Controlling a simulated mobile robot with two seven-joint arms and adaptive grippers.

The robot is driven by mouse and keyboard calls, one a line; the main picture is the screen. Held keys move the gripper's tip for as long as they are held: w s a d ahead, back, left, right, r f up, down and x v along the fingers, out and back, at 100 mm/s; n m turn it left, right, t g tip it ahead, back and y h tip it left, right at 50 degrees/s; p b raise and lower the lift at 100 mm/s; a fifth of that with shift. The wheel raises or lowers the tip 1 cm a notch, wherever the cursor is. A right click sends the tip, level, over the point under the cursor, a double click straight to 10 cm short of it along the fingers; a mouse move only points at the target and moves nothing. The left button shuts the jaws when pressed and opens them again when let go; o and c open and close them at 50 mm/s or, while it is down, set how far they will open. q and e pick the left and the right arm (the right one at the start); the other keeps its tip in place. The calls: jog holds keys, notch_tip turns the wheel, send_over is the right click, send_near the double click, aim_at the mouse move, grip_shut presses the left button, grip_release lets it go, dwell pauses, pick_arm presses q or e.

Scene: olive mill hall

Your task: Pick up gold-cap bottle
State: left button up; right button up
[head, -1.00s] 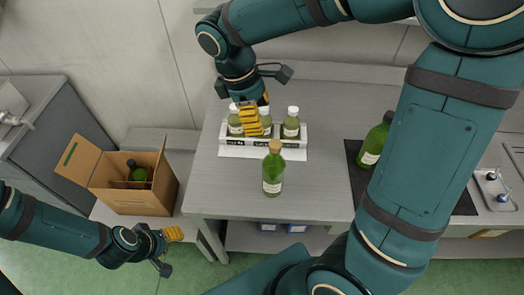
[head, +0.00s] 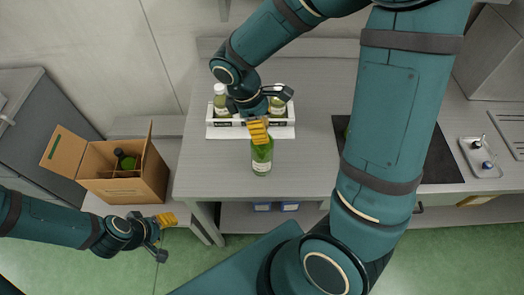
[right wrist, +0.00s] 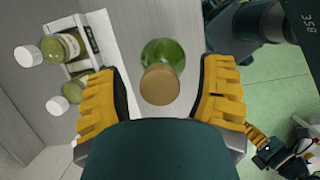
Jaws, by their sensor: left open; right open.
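The gold-cap bottle, green with a pale label, stands upright on the grey table in the head view (head: 262,160). My right gripper (head: 256,131) is over its top and hides the cap there. In the right wrist view the gold cap (right wrist: 161,84) and green shoulder (right wrist: 163,52) show between the two yellow fingers (right wrist: 160,95). The fingers are open, with gaps on both sides of the cap. My left gripper (head: 166,220) is open and empty, low beside the cardboard box; it also shows in the right wrist view (right wrist: 262,143).
A white rack (head: 225,123) with white-capped bottles (head: 221,101) stands just behind the gold-cap bottle. An open cardboard box (head: 125,186) with a dark-capped bottle (head: 127,162) is at left. A dark panel (head: 440,165) lies at right. The table's front is clear.

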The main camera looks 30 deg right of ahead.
jog(key=shift+x, duration=0.8)
jog(key=shift+c, duration=0.2)
grip_shut()
jog(key=shift+r, duration=0.15)
